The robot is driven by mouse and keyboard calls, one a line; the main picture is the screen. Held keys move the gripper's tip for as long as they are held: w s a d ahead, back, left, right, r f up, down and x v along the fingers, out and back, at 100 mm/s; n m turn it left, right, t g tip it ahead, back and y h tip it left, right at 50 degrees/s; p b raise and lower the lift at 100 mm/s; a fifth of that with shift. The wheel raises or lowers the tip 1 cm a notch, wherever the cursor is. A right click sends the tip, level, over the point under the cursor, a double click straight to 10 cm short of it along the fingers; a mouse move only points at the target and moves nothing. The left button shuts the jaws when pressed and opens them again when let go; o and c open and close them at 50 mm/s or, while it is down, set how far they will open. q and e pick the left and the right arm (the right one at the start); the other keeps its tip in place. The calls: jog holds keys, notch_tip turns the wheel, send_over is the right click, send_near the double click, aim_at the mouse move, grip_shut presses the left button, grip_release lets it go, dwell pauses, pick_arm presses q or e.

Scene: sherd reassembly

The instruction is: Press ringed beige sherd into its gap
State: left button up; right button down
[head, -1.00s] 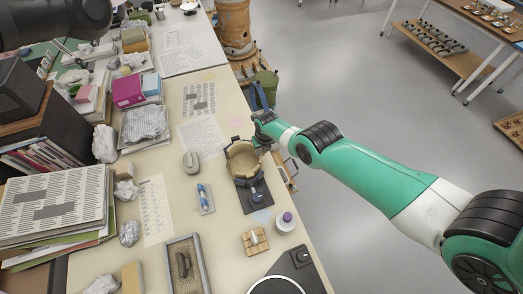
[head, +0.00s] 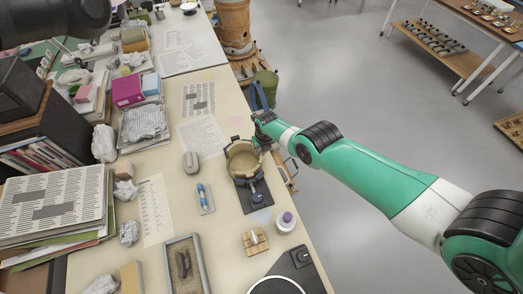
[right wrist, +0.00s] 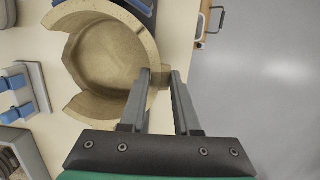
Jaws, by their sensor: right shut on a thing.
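A beige bowl-shaped vessel (head: 243,160), open at the top, stands near the right edge of the bench; it fills the upper left of the right wrist view (right wrist: 112,55). Its wall has a wide opening on the left in that view. My right gripper (right wrist: 163,73) is at the right side of the vessel's wall, shut on a small beige sherd (right wrist: 160,82). The sherd appears against the wall; whether it is fully seated, and any ring mark on it, cannot be made out. In the head view the right gripper (head: 261,138) partly covers this place.
A dark base (head: 255,195) with a knob lies before the vessel. Open floor lies right.

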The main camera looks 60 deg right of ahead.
dwell(0.3)
jog(key=c, duration=0.6)
grip_release()
jog(key=shift+o, duration=0.2)
notch_tip(320, 180, up, 11)
jog(key=s+a+p, duration=0.1)
jog(key=p, duration=1.3)
jog(key=shift+s+a+r, duration=0.2)
jog(key=shift+s, duration=0.1)
